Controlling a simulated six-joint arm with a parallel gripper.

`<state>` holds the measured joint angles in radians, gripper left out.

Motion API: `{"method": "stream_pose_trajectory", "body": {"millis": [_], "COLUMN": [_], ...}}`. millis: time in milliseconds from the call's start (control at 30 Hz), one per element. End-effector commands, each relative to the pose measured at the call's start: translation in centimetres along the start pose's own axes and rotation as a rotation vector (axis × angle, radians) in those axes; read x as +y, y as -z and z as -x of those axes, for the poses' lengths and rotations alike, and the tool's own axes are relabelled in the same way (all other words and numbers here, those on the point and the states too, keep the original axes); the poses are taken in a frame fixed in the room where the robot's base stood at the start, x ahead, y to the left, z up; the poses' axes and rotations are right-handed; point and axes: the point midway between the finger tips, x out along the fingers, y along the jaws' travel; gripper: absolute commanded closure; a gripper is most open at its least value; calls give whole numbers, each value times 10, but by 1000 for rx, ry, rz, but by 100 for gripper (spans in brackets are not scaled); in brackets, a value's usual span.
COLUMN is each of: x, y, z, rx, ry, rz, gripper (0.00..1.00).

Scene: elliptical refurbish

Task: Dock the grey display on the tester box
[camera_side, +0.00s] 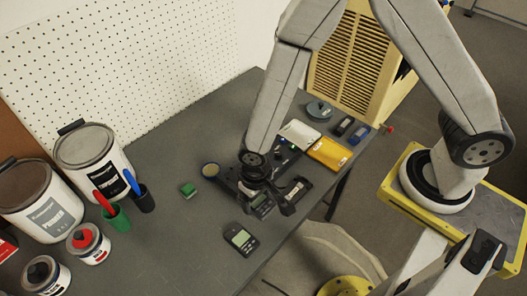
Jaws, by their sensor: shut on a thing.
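My gripper (264,201) is low over the middle of the table, near its front edge. It is shut on a small grey display (262,207) with a pale screen, mostly hidden by the fingers. A second dark display (240,239) with a pale green screen lies flat on the table, in front and to the left. A dark box with a light label (297,190) sits just right of the gripper; I cannot tell whether it is the tester box. Whether the held display touches anything below is hidden.
A yellow box (328,152), a white item (299,133) and small devices (345,126) lie behind, right. A green block (188,190) and a round tan-topped item (211,170) lie left. Paint cans (93,160) and pen cups (117,217) stand far left. The table front is mostly clear.

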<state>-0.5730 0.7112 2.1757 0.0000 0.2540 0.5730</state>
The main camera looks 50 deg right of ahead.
Motion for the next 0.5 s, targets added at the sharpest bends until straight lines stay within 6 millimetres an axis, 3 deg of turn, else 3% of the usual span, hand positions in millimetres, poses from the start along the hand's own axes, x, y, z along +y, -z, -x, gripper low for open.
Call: {"method": "stream_pose_trajectory", "body": {"millis": [500], "x": [2], "y": [5], "z": [-1], "rx": [-1], "ry": [0], "rz": [-2], "gripper": [82]}}
